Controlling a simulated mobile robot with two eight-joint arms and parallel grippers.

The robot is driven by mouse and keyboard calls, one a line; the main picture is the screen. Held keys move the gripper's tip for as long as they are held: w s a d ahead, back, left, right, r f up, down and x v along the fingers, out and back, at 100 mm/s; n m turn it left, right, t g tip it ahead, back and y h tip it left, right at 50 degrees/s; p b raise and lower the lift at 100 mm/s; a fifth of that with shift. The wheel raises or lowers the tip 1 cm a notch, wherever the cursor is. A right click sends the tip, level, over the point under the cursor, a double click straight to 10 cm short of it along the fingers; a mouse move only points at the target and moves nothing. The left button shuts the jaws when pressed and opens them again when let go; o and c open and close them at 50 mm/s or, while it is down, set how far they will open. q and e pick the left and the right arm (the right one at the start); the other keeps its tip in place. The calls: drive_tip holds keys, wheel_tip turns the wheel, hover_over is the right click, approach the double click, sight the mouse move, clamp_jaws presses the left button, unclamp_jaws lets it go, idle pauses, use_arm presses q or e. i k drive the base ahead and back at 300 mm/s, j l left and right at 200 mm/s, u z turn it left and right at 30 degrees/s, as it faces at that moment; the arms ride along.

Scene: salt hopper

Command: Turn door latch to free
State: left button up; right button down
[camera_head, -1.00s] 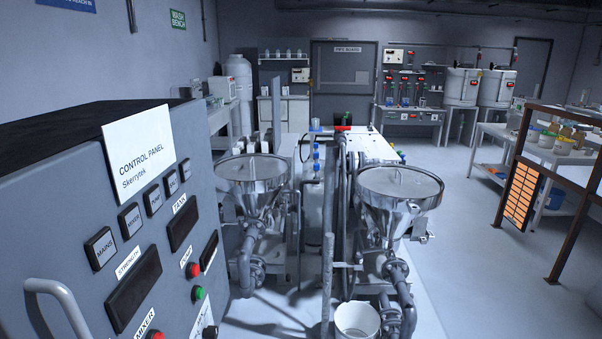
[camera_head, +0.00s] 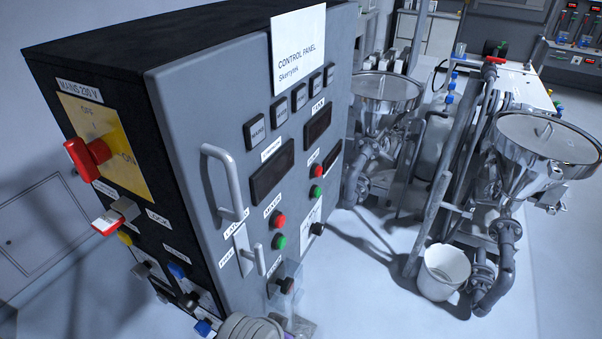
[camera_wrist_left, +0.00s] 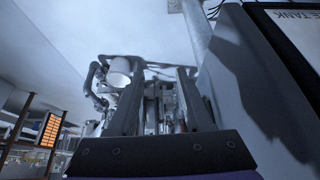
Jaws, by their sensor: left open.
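The door latch (camera_head: 259,259) is a small grey lever on a pale plate, low on the front of the grey control panel door (camera_head: 185,110). Labels beside it seem to read LATCH and FREE. The lever looks roughly upright. A curved grey door handle (camera_head: 228,185) is above it, and the door looks closed. In the left wrist view my left gripper (camera_wrist_left: 160,100) is open, with nothing seen between its fingers. The panel side fills the right of that view; the latch is not seen there. In the head view only part of my left arm shows at the bottom edge. My right gripper is not in view.
A red mains switch (camera_head: 88,155) and a lock (camera_head: 122,212) project from the cabinet's black side. Buttons and a black knob (camera_head: 317,229) sit right of the latch. Steel hoppers (camera_head: 550,140), pipes and a white bucket (camera_head: 443,272) stand to the right. Bare floor lies between.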

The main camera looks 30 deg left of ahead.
sight(257, 257)
drive_tip(key=u, duration=1.3)
